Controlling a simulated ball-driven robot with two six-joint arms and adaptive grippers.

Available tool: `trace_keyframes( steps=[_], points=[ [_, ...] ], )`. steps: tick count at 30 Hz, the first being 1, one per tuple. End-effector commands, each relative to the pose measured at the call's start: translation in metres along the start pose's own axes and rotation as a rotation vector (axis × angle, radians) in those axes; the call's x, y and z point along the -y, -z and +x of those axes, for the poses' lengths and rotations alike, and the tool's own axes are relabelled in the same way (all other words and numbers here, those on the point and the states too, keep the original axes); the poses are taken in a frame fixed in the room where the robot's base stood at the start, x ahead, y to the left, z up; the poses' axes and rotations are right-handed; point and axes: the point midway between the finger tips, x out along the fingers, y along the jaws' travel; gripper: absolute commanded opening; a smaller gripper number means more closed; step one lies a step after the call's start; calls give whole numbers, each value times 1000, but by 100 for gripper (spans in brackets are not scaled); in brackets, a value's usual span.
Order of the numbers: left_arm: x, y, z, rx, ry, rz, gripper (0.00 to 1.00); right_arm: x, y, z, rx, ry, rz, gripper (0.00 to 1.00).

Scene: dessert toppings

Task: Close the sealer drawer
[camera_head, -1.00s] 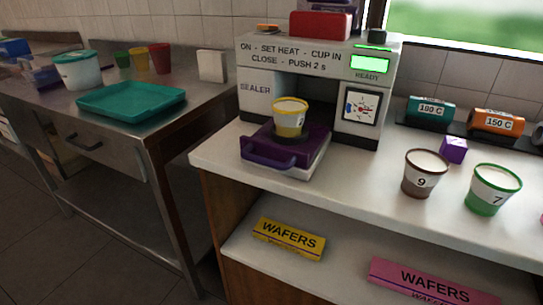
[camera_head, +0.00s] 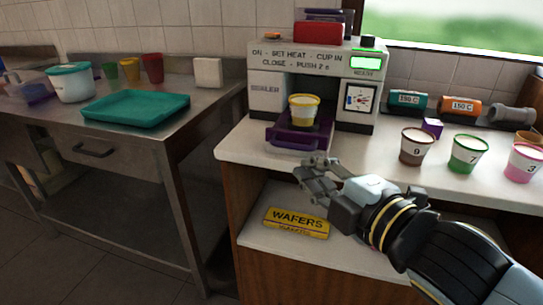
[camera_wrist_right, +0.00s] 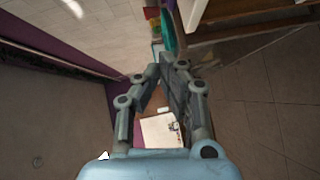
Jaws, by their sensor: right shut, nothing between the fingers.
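The sealer (camera_head: 267,98) stands on the white counter, its screen lit green. Its purple drawer (camera_head: 285,138) is pulled out at the front, with a yellow-and-white cup (camera_head: 304,112) sitting upright in it. My right gripper (camera_head: 309,171) is shut and empty, just in front of and below the drawer at the counter's front edge. The right wrist view shows its fingers (camera_wrist_right: 163,75) together; whether they touch the drawer cannot be told. My left gripper is not in view.
Cups numbered 9 (camera_head: 417,147), 7 (camera_head: 467,154) and 3 (camera_head: 523,162) stand on the counter to the right. A yellow wafers box (camera_head: 296,223) lies on the lower shelf. A steel table (camera_head: 188,122) with a teal tray (camera_head: 135,105) stands at left.

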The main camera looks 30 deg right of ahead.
Motion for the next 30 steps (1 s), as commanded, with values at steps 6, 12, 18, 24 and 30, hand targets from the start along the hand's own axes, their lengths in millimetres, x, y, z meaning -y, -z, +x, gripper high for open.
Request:
trace_keyframes(
  steps=[6, 12, 18, 24, 30],
  points=[
    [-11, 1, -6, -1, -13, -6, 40, 9, -2, 6, 4, 27, 2, 0],
    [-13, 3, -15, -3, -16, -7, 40, 9, -2, 46, 4, 27, 5, 0],
    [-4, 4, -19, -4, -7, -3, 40, 12, -2, 88, 4, 28, 5, 0],
    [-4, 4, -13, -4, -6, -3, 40, 16, -21, 111, 3, 31, 0, 0],
    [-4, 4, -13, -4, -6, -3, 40, 16, -30, 119, 3, 32, 3, 0]
  ],
)
